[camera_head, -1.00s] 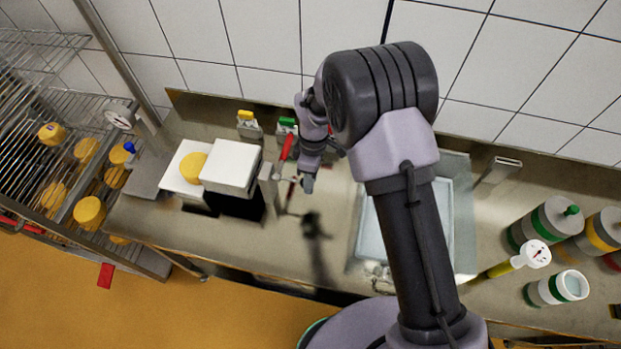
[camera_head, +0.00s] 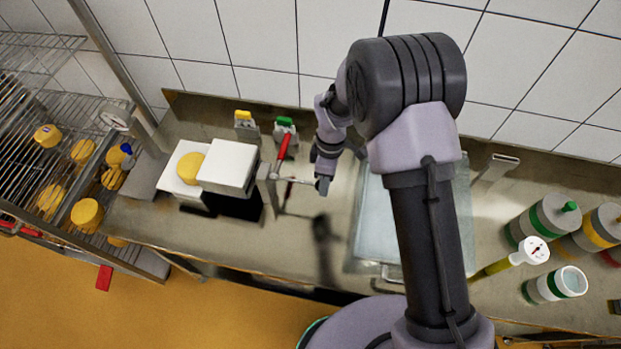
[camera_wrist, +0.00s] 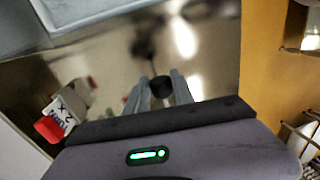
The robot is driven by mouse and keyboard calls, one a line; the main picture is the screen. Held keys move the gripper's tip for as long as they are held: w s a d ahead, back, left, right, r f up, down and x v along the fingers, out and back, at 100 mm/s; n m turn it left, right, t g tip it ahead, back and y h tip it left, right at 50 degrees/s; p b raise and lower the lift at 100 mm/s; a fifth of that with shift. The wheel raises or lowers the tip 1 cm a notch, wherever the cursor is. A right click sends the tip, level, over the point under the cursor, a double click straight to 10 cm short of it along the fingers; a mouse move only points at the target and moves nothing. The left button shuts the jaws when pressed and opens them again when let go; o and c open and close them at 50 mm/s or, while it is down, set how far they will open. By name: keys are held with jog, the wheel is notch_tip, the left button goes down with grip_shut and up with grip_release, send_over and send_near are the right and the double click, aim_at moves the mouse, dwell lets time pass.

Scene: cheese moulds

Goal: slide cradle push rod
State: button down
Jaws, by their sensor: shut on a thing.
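The push rod (camera_head: 299,187) is a thin rod reaching right from an upright metal bracket beside the white block. My gripper (camera_head: 323,186) is at the rod's right end, over the counter. In the wrist view my gripper (camera_wrist: 161,90) is shut on the rod's dark round knob (camera_wrist: 161,86), which sits between the two grey fingers. The cradle seems to be the part with the white block (camera_head: 228,167) on the bench. A yellow cheese (camera_head: 189,167) shows at the block's left, on a white plate. The inside of the cradle is hidden.
A shallow tray (camera_head: 378,225) lies to the right, partly behind my arm. A wire rack (camera_head: 62,170) with cheeses stands left.

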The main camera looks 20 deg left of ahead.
jog(key=d, duration=0.3)
jog(key=shift+w+d, duration=0.1)
jog(key=shift+w, duration=0.05)
jog(key=c, duration=1.3)
grip_release()
jog(key=shift+o, duration=1.2)
jog(key=shift+d, duration=0.2)
jog(key=shift+a, duration=0.1)
notch_tip(320, 180, up, 17)
jog(key=w+p, duration=0.2)
jog(key=shift+w+r, duration=0.15)
jog(key=shift+w, duration=0.25)
